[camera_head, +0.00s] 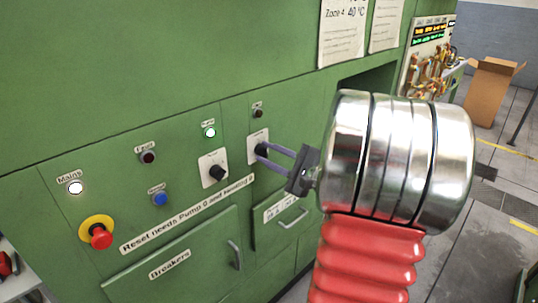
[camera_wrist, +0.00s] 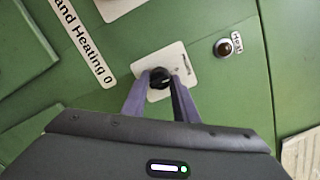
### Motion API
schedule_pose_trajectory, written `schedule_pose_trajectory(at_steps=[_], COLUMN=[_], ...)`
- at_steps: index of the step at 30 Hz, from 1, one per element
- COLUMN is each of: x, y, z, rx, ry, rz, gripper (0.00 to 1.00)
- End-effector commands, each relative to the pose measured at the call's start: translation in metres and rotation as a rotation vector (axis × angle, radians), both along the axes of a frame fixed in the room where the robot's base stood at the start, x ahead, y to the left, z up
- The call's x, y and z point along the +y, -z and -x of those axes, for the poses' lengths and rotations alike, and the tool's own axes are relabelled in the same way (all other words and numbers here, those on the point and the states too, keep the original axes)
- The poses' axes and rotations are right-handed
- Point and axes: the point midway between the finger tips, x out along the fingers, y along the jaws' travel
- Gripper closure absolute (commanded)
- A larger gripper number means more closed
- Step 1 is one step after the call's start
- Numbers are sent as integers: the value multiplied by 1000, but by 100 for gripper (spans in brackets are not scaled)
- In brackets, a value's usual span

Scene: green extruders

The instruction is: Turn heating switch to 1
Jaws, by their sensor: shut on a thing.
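The heating switch (camera_wrist: 159,75) is a black rotary knob on a white plate on the green panel. In the head view the heating switch (camera_head: 261,150) is partly covered by my gripper's fingers. My gripper (camera_head: 264,147) reaches in from the right with its two purple-grey fingers around the knob. In the wrist view my gripper (camera_wrist: 158,82) is shut on the knob, one finger on each side. The plate markings are too small or hidden to read, so the switch position is unclear. The dark heat lamp (camera_wrist: 227,46) beside the plate looks unlit.
Left of the heating switch is a similar pump knob (camera_head: 217,172) with a lit green lamp (camera_head: 210,132) above it. A red emergency button (camera_head: 101,236) and a blue button (camera_head: 160,199) are further left. A cardboard box (camera_head: 490,88) stands far right.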

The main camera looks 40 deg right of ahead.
Motion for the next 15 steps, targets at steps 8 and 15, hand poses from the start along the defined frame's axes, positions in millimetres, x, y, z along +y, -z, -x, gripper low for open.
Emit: schedule_pose_trajectory(at_steps=[8, 15], x=[0, 1], y=[1, 2], z=[0, 0], rx=[2, 5], ry=[-1, -3], rz=[-13, -85], gripper=[96, 96])
